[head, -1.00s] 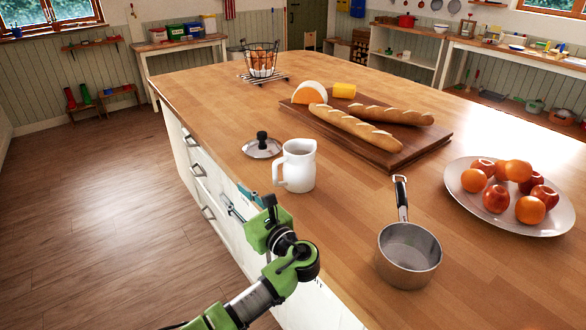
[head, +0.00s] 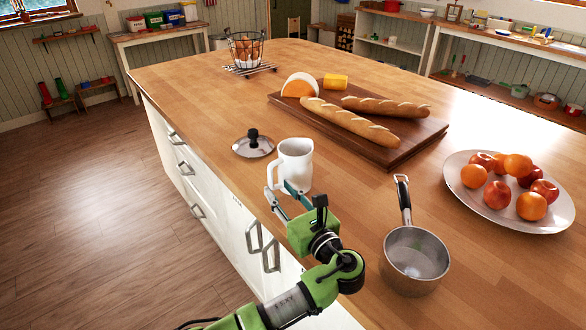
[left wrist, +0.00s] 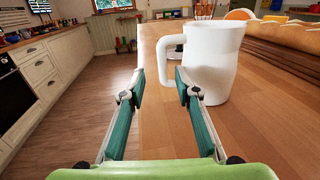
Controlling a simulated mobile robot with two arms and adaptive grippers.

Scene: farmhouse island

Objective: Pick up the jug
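The white jug (head: 297,166) stands upright on the wooden island top near its left edge. Its handle points left in the head view. My left gripper (head: 284,196) is at the near side of the jug, low by its handle. In the left wrist view the gripper (left wrist: 159,88) is open with its two fingers well apart and nothing held. There the jug (left wrist: 215,65) is ahead and to the right, with its handle showing between the fingertips, nearer the right one. I cannot tell whether a finger touches the jug. My right gripper is not in view.
A metal lid (head: 253,146) lies just left of the jug. A saucepan (head: 415,262) stands right of my left arm. A board (head: 400,153) with baguettes is behind, a fruit plate (head: 458,184) at right, and a wire basket (head: 246,50) at the far end.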

